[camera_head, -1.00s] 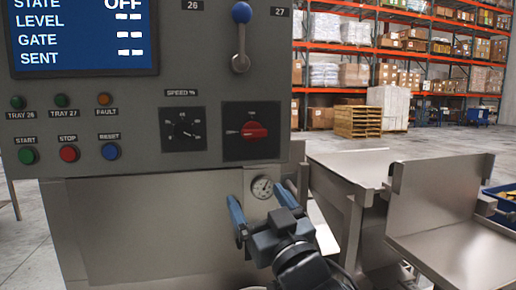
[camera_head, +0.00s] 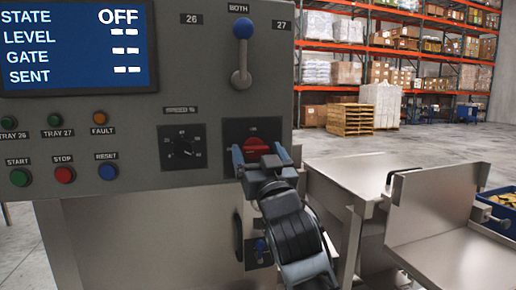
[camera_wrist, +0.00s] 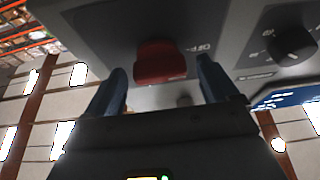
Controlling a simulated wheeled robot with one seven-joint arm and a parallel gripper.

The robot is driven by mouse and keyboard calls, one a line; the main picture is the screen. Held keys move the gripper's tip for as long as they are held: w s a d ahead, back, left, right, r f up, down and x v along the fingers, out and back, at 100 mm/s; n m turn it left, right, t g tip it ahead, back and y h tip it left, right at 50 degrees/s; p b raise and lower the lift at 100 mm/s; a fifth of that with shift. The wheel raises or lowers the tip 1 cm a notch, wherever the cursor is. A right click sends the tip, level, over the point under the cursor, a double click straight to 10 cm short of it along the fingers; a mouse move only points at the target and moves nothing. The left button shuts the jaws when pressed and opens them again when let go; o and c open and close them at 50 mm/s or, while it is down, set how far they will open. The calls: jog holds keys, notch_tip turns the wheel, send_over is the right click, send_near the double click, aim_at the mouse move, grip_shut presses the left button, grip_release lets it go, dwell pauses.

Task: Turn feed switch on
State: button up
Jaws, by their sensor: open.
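The feed switch is a red rotary knob (camera_head: 256,148) on a dark square plate at the right of the grey control panel (camera_head: 90,210). It also shows in the wrist view as a red knob (camera_wrist: 160,63). My gripper (camera_head: 262,160) is open in front of the knob, its blue fingers on either side of it in the head view. In the wrist view my gripper (camera_wrist: 160,85) has the knob between and just beyond its fingertips; contact cannot be told. The display (camera_head: 75,45) reads STATE OFF.
A speed dial (camera_head: 183,148) sits left of the knob, and a blue-topped lever (camera_head: 242,50) stands above it. Start, stop and reset buttons (camera_head: 63,175) are at the lower left. A steel tray (camera_head: 455,255) and a blue bin (camera_head: 500,205) are at the right.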

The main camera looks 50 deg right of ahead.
jog(key=shift+w, duration=0.1)
jog(key=shift+c, duration=0.4)
jog(key=c, duration=1)
